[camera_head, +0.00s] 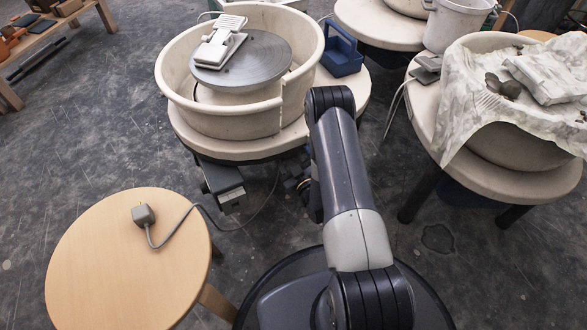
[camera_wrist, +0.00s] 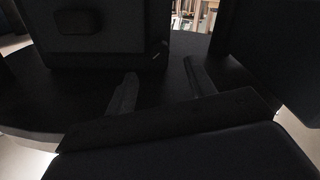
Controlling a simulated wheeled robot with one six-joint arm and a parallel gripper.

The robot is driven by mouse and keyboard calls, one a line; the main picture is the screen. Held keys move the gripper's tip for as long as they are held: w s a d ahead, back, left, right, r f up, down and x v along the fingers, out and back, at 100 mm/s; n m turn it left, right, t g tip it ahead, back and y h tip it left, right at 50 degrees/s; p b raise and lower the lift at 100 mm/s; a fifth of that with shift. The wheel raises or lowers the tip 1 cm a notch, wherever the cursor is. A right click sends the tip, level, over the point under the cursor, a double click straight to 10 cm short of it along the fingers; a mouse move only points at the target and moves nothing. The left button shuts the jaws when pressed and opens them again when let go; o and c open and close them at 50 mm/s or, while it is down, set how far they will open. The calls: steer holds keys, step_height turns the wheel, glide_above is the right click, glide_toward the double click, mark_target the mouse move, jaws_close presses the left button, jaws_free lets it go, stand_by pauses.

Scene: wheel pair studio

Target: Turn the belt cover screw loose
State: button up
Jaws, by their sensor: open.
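The pottery wheel (camera_head: 225,135) stands at top centre in the head view, with a cream splash pan around a grey wheel head. A grey box (camera_head: 224,185) hangs under its table. My gripper (camera_wrist: 162,78) shows in the wrist view, its two fingers apart with nothing between them. It is in the dark beneath the wheel, facing a dark boxy housing (camera_wrist: 110,55) with a rounded dark plate (camera_wrist: 78,22). A small pale mark (camera_wrist: 157,54) shows near the housing's right edge; I cannot tell whether it is the screw. In the head view my arm hides the gripper.
A foot pedal (camera_head: 220,45) lies on the wheel head. A round wooden stool (camera_head: 110,265) at lower left bears a plug (camera_head: 143,214), its cord running toward the wheel. A second wheel (camera_head: 480,170) with a draped cloth stands right. A blue caddy (camera_head: 341,55) sits beside the pan.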

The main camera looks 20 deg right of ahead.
steer(key=w, duration=0.2)
steer(key=w+a+b, duration=0.1)
steer(key=w, duration=0.2)
steer(key=shift+w, duration=0.3)
steer(key=shift+c, duration=0.2)
steer(key=c, duration=1)
